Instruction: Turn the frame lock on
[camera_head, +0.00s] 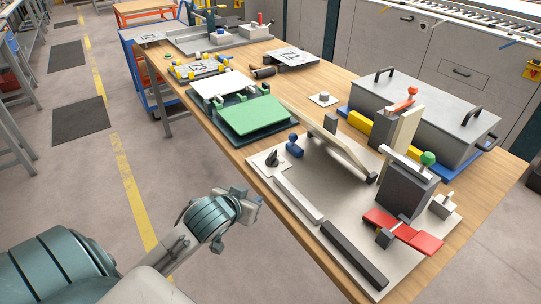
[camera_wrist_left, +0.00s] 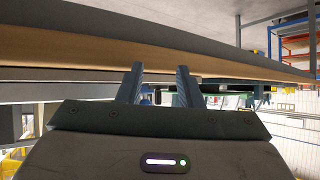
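A light panel bender plate (camera_head: 262,178) lies on the wooden table, carrying several fittings. Near its left corner a small black rotary knob (camera_head: 272,158) sits on a pale base. I cannot tell for certain which fitting is the frame lock. A blue knob (camera_head: 294,146) stands just right of the black one. My left gripper (camera_head: 248,203) is beside the table's left edge, apart from the black knob, to its lower left. In the left wrist view its two fingers (camera_wrist_left: 160,85) are spread with nothing between them. My right gripper is not in view.
The plate also bears a red handle (camera_head: 403,232), a dark block (camera_head: 406,190) with a green knob, and long bars. A grey lidded box (camera_head: 425,112) stands behind. A green panel (camera_head: 253,115) lies farther left. The floor left of the table (camera_head: 75,170) is clear.

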